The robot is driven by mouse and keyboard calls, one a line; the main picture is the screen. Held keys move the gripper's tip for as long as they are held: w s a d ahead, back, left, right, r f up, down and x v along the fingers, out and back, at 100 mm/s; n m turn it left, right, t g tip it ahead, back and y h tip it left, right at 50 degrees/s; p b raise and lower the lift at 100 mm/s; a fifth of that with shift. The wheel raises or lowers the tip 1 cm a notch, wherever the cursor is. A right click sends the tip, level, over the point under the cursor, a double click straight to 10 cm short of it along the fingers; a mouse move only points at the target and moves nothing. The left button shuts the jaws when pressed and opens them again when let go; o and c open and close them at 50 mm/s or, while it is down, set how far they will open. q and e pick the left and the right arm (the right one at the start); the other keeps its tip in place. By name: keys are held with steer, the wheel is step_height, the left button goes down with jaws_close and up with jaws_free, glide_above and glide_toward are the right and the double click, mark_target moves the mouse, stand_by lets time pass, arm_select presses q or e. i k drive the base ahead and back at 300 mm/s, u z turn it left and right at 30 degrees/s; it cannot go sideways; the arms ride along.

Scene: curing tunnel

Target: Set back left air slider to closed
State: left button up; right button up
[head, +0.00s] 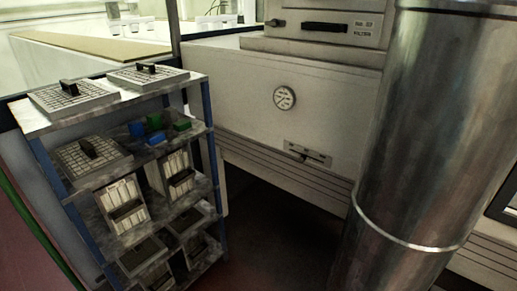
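A small air slider plate (308,153) is on the front of a pale machine housing, right of centre in the head view. Its dark knob seems to sit toward the left part of the slot. The label marks are too small to read, so I cannot tell whether this is the back left slider or which setting it shows. A round dial gauge (284,97) is above and left of the plate. Neither of my grippers is in view.
A blue-posted shelf rack (211,150) stands at left, holding gridded trays, blue and green blocks and several slotted boxes. A large shiny metal duct (420,140) rises at right, close to the slider. A labelled drawer-like unit (318,28) is above. Dark floor (275,245) lies between rack and duct.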

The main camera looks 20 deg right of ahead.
mark_target(303, 157)
steer(key=z, duration=0.05)
steer(key=i, duration=0.8)
steer(key=z, duration=1.05)
steer(key=i, duration=0.4)
steer(key=z, duration=0.55)
steer(key=k, duration=1.25)
steer(key=z, duration=0.7)
steer(key=i, duration=1.4)
steer(key=u, duration=0.5)
